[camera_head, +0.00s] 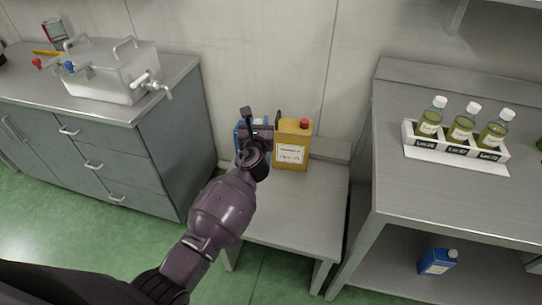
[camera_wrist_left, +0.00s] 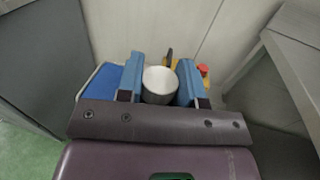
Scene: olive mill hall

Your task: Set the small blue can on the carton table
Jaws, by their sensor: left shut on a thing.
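The carton table (camera_head: 295,205) is a low grey table in the middle of the head view. My left gripper (camera_head: 261,119) is over its back part, shut on the small blue can (camera_head: 239,132). The arm hides most of the can, and I cannot tell whether its base touches the table. In the left wrist view the blue can (camera_wrist_left: 100,82) shows left of the fingers, and a pale round part sits between the fingertips (camera_wrist_left: 160,83). A yellow can (camera_head: 292,150) with a red cap stands just right of my gripper. My right gripper is not in view.
Another blue can (camera_head: 437,262) stands on the lower shelf at the right. A rack of bottles (camera_head: 455,158) stands on the bench (camera_head: 440,205) above. A grey cabinet (camera_head: 160,125) with a steel tank (camera_head: 110,75) is at the left. The table's front is clear.

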